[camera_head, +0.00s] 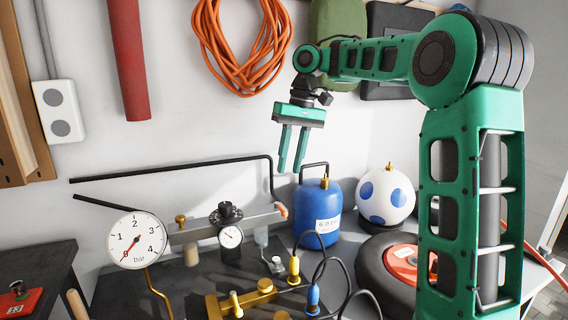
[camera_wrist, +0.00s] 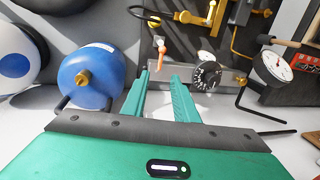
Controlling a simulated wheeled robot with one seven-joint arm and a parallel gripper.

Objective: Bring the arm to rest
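My green arm reaches in from the right in the head view and bends down over the bench. My gripper (camera_head: 291,168) hangs in the air with its two fingers pointing down, spread apart with nothing between them. In the head view it is above and left of a blue gas bottle (camera_head: 318,220). The wrist view shows the two finger tips (camera_wrist: 162,76) with a gap between them. Beyond them are a grey bar with a black knob (camera_wrist: 207,74) and the blue bottle (camera_wrist: 92,77) at left.
A pressure gauge (camera_head: 136,240), grey manifold bar (camera_head: 215,222) and brass fittings (camera_head: 264,287) with black cables occupy the bench. A white ball with blue spots (camera_head: 386,196) and a black wheel (camera_head: 372,272) are at right. An orange cable coil (camera_head: 240,72) hangs on the wall.

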